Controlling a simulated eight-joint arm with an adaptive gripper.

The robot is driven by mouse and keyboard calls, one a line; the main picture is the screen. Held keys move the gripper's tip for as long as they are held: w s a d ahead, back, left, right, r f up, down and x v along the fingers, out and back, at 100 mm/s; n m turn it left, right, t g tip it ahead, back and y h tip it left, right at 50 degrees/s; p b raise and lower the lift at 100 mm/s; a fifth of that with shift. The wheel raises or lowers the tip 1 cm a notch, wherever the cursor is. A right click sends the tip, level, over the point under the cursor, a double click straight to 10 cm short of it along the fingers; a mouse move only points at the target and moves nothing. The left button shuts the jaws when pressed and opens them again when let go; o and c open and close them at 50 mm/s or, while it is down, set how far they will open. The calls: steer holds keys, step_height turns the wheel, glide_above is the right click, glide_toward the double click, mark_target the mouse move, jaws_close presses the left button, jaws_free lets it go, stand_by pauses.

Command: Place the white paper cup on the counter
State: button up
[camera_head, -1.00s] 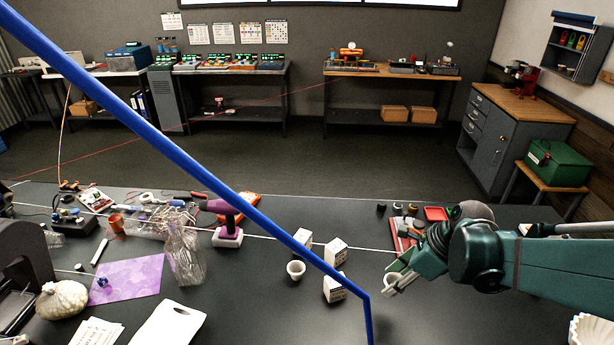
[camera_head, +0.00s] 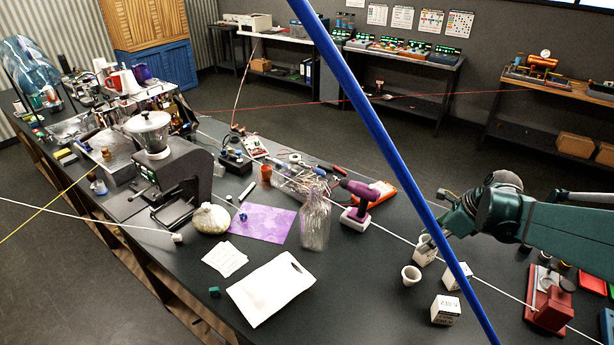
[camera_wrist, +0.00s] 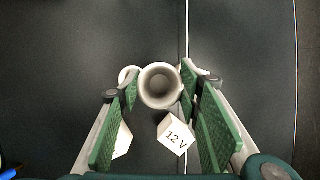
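My gripper (camera_wrist: 160,90) is shut on a white paper cup (camera_wrist: 160,86), with a green pad against each side. The wrist view looks into the cup's open mouth. In the head view my gripper (camera_head: 428,243) is above the dark counter (camera_head: 370,310), by the small white boxes; the held cup is hard to make out there. A second white cup (camera_head: 411,275) stands on the counter just left of the boxes. It shows partly behind the held cup in the wrist view (camera_wrist: 126,75).
White boxes (camera_head: 445,310) stand close by, one marked "12 V" in the wrist view (camera_wrist: 176,134). A red device (camera_head: 550,305) is at right. A blue bar crosses the head view.

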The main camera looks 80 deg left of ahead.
steer(key=s+a+n, duration=0.1)
steer(key=s+a, duration=0.5)
steer(key=a, duration=0.3)
steer(key=shift+a+f+p, duration=0.25)
steer(key=shift+f+p, duration=0.05)
steer(key=shift+f, duration=0.15)
steer(key=shift+s, duration=0.1)
glide_toward(384, 250)
steer(key=shift+s+a+f, duration=0.1)
steer(key=shift+s+a, duration=0.25)
steer(key=shift+a, duration=0.2)
steer(key=shift+f+p, duration=0.35)
steer(key=shift+f, duration=1.55)
steer(key=shift+f, duration=0.2)
steer(key=o, duration=0.6)
steer(key=shift+r, duration=0.1)
steer(key=shift+r, duration=0.1)
